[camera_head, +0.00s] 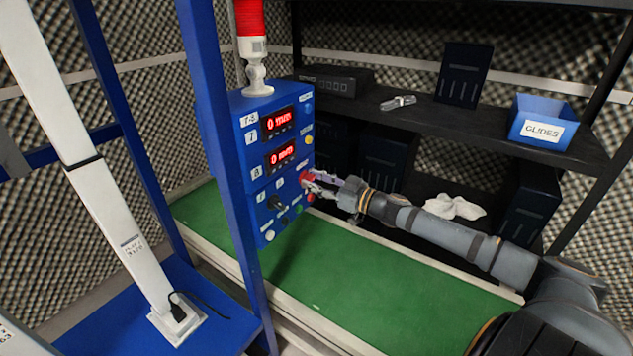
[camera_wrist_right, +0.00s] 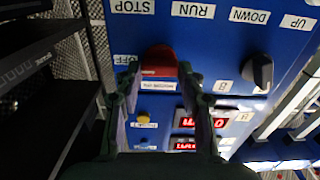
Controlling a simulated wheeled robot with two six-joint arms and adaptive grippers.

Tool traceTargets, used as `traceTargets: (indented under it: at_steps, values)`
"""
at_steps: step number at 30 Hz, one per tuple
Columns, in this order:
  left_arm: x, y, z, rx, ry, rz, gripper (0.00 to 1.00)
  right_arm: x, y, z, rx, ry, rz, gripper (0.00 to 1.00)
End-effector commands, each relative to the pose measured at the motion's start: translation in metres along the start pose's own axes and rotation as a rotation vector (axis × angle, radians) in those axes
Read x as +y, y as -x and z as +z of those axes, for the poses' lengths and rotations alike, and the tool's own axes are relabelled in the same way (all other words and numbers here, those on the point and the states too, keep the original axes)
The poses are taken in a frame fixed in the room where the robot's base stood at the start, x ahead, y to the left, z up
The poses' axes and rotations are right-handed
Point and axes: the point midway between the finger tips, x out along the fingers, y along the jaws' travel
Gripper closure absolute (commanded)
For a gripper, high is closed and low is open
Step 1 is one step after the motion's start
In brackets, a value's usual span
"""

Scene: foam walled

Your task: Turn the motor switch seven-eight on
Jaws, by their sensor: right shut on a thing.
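The blue control box (camera_head: 232,140) carries a "7-8" label (camera_head: 249,119) at its top and two lit red displays (camera_head: 279,121). A red switch knob (camera_head: 305,177) sits on its front, low on the right side. In the right wrist view the red knob (camera_wrist_right: 160,60) lies between my fingertips, with an "OFF" label (camera_wrist_right: 125,59) beside it. My right gripper (camera_head: 312,184) is shut on the red knob, one finger on each side. The fingers hide part of the knob and its surroundings. My left gripper is not in view.
A black knob (camera_wrist_right: 259,70) and small buttons sit near the red one. A blue post (camera_head: 222,150) stands in front of the box. A green conveyor belt (camera_head: 360,265) runs below. Dark shelves behind hold a blue "GLIDES" bin (camera_head: 541,124).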

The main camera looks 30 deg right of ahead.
Motion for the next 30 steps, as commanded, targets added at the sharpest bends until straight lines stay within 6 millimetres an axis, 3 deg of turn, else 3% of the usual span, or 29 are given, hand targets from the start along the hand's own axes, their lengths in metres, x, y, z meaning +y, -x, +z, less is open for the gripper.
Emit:
traceTargets:
  at_steps: [8,21,30]
  values:
    - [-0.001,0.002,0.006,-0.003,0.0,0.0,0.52,-0.001,0.0,0.0,0.0,0.158,0.0,0.92]
    - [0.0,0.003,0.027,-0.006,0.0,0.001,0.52,-0.002,0.0,0.0,-0.001,0.57,0.0,0.92]
    - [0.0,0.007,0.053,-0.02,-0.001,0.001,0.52,-0.003,0.0,0.0,-0.001,0.854,0.0,0.92]
